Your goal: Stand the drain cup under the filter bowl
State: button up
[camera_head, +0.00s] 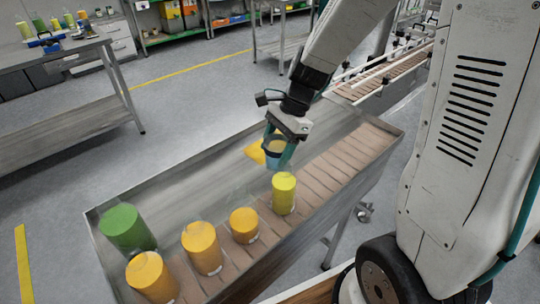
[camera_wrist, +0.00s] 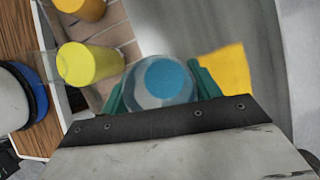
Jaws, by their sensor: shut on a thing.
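My gripper (camera_head: 281,148) hangs over the metal trough and is shut on a small cup, seemingly the drain cup (camera_head: 272,157), which looks bluish with a pale opening. In the wrist view, the cup (camera_wrist: 164,80) is clear-walled with a blue round face, held between the green fingers of my gripper (camera_wrist: 160,90). The cup appears to be above the trough floor, but its exact height is hard to tell. I cannot make out the filter bowl in either view.
A yellow flat piece (camera_head: 254,152) lies beside the cup. A yellow-green cylinder (camera_head: 284,194), orange cylinders (camera_head: 202,249) and a green cylinder (camera_head: 126,229) stand in the trough (camera_head: 180,191) on and beside a slatted belt (camera_head: 330,172). A workbench (camera_head: 60,55) stands at upper left.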

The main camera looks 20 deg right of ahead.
aim_at(269, 157)
jog(key=shift+w+a, duration=0.3)
jog(key=shift+w, duration=0.1)
jog(key=shift+w+a+f, duration=0.1)
jog(key=shift+w+a, duration=0.25)
jog(key=shift+w, duration=0.05)
jog(key=shift+s+d+f, duration=0.1)
jog(key=shift+f, duration=1.65)
jog(key=shift+f, duration=0.15)
jog(key=o, duration=1)
